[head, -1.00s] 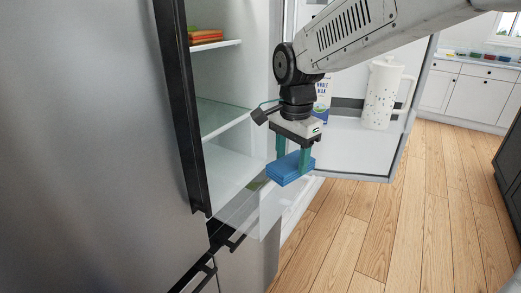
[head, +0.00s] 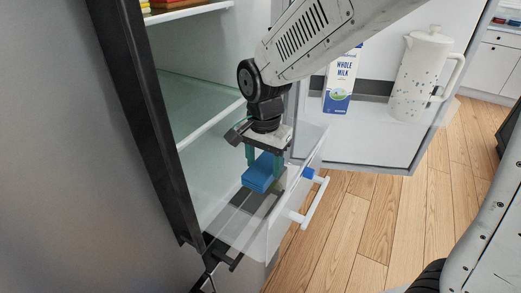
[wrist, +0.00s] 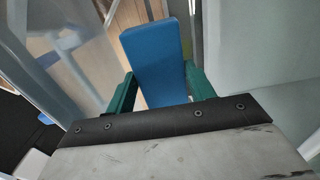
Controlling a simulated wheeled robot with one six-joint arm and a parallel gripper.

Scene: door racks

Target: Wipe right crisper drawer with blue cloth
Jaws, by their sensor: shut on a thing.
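My gripper (head: 264,160) is shut on a folded blue cloth (head: 262,173). The cloth also shows between the green fingers in the wrist view (wrist: 155,60). The gripper and cloth are above or within the open, see-through crisper drawer (head: 295,205), which has a white bar handle on its front. I cannot tell whether the cloth touches the drawer floor. A small blue patch shows on the drawer front near the handle's upper end.
The open fridge door (head: 365,150) holds a milk carton (head: 341,84) and a white speckled pitcher (head: 416,72). A glass shelf (head: 195,98) lies left of my arm. A dark-edged door (head: 135,120) stands at the left. Wooden floor (head: 365,235) is clear at the right.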

